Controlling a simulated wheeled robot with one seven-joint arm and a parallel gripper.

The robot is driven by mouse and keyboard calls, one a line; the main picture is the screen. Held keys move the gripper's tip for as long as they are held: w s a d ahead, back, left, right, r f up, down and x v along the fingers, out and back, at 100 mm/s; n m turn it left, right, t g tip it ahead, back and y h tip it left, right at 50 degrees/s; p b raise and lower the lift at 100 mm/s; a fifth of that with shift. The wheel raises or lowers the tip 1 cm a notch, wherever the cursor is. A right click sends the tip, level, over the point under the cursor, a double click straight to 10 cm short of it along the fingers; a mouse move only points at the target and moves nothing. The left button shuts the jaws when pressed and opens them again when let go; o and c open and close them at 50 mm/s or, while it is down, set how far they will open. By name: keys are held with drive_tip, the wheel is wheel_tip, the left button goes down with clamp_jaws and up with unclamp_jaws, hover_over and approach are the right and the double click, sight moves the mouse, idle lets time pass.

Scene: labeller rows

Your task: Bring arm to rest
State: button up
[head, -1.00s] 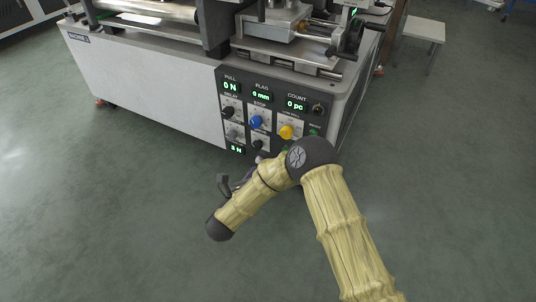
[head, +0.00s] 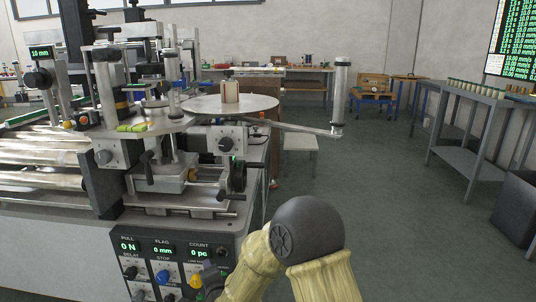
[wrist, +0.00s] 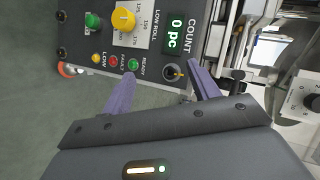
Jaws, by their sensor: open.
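My arm, in a yellow sleeve with a dark joint cap, bends at the bottom middle of the head view, in front of the labelling machine (head: 195,210). The fingers point toward the machine's control panel (wrist: 150,45), which fills the upper middle of that view. The COUNT display reads 0 pc, and a black knob (wrist: 174,72) shows close to the fingertips. I cannot tell how far the fingers are from the panel.
A round metal plate (head: 262,109) with a small labelled roll (head: 230,91) stands out from the machine, with a metal arm reaching right. A stool (head: 301,142) is behind. A grey rack (head: 468,150) stands at the right. The floor between is clear.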

drive_tip(key=s+d+r+n+g+h+p, duration=0.1)
drive_tip(key=s+d+r+n+g+p, duration=0.2)
drive_tip(key=d, duration=0.6)
drive_tip(key=s+d+r+n+g+h+p, duration=0.1)
drive_tip(key=s+d+r+n+g+h, duration=0.2)
drive_tip(key=d, duration=0.5)
drive_tip(key=s+d+r+n+g+h+p, duration=0.1)
drive_tip(key=s+d+r+n+g+p, duration=0.3)
drive_tip(key=s+d, duration=1.05)
wheel_tip(320, 180, up, 38)
drive_tip(key=n+p, duration=0.1)
drive_tip(key=p, duration=3.6)
drive_tip(key=shift+s+a, duration=0.25)
drive_tip(key=shift+a, duration=0.15)
